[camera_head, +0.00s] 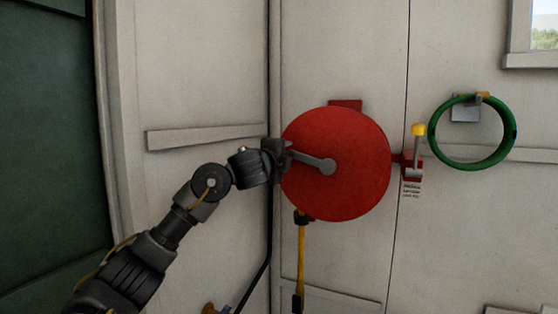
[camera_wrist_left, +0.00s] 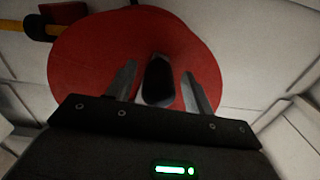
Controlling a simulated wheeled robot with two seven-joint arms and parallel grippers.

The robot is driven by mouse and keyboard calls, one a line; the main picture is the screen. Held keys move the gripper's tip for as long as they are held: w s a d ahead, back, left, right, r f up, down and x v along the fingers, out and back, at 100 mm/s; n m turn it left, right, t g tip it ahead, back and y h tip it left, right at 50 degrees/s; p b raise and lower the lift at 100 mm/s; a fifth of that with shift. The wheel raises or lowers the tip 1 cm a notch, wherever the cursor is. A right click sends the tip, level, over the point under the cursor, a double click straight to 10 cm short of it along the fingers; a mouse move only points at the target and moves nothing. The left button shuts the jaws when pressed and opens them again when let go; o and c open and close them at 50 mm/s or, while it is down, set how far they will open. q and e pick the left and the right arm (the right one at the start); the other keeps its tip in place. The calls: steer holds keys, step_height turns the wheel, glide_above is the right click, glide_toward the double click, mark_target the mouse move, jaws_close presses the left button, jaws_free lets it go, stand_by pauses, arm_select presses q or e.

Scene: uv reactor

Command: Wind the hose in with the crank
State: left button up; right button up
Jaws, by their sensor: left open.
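A round red hose reel (camera_head: 350,195) is mounted on the pale wall. Its grey crank arm (camera_head: 314,161) runs from the hub up and left to my left gripper (camera_head: 287,153). In the left wrist view, the dark crank handle (camera_wrist_left: 158,80) stands between the two spread fingers of the left gripper (camera_wrist_left: 160,92), with gaps visible on both sides. The reel's red face (camera_wrist_left: 85,60) lies behind it. My right gripper is out of view.
A lever with a yellow knob (camera_head: 418,130) stands on a red bracket right of the reel. A green ring-shaped coil (camera_head: 434,150) hangs further right. A black cable (camera_head: 258,275) runs down the wall left of the yellow hose. A dark green panel (camera_head: 45,150) is at far left.

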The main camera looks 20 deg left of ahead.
arm_select(q)
steer(key=s+a+b, duration=0.2)
steer(key=s, duration=0.8)
